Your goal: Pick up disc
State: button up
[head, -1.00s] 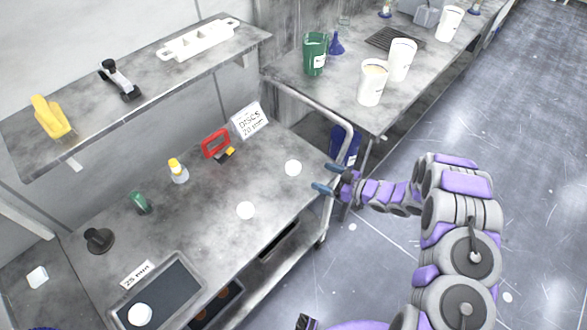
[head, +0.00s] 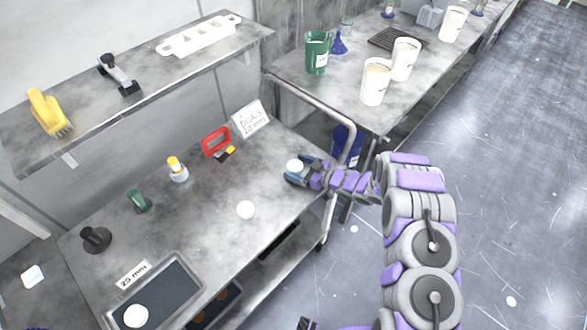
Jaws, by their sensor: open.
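A white disc (head: 295,165) lies on the grey workbench (head: 205,220) near its right end. My gripper (head: 296,171) is open at this disc, with its blue fingers close around or beside it; I cannot tell whether they touch it. A second white disc (head: 245,210) lies on the bench nearer the front, to the left of my gripper. A third white disc (head: 136,315) lies on the dark tray (head: 165,290) at the bench's lower left, by a "25 mm" label. A white sign (head: 251,119) about discs stands at the back of the bench.
A red-handled tool (head: 215,142), a yellow-capped bottle (head: 177,169) and a green item (head: 138,200) stand along the bench's back. White cups (head: 376,82) stand on the farther bench. The bench's middle is mostly clear.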

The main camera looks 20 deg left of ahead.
jog(key=shift+d+r, duration=0.1)
jog(key=shift+d, duration=0.1)
jog(key=shift+a, duration=0.3)
jog(key=c, duration=0.7)
jog(key=shift+d, duration=0.15)
jog(key=c, duration=0.5)
jog(key=shift+c, duration=0.2)
jog(key=shift+r, duration=0.15)
